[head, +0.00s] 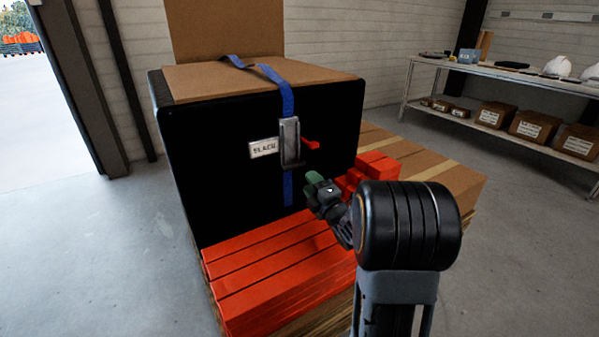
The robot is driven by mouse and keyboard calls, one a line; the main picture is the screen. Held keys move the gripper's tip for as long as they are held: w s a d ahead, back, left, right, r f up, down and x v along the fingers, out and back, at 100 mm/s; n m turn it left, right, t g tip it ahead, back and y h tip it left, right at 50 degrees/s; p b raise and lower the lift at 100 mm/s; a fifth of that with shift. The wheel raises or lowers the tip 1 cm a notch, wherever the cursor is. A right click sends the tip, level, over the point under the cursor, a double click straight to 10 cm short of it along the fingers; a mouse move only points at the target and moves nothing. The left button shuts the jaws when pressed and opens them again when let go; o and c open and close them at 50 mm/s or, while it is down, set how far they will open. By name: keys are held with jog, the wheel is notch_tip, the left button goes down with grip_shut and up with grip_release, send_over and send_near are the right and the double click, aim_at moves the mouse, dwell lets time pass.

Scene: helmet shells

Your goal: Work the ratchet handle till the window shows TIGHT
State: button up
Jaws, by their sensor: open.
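A ratchet (290,142) with a grey metal body sits on the black front face of a large box (215,150). Its red handle (310,144) sticks out to the right. A blue strap (286,98) runs over the box top, down to the ratchet and on below it. The white window (263,148) left of the ratchet appears to read SLACK. My gripper (313,180) is open, below and slightly right of the red handle, apart from it in the picture. Its fingertips are small here, and nothing shows between them.
Red bars (280,262) lie on the pallet in front of the box. Red blocks (375,165) and brown cartons (430,165) are to the right. A shelf (500,75) with white helmets (558,67) stands at the back right. The floor at right is clear.

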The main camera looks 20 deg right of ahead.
aim_at(299, 167)
jog(key=b+x, duration=0.1)
jog(key=x, duration=0.6)
jog(key=shift+w+r, duration=0.1)
jog(key=shift+w, duration=0.15)
grip_shut()
jog(key=shift+d, duration=0.1)
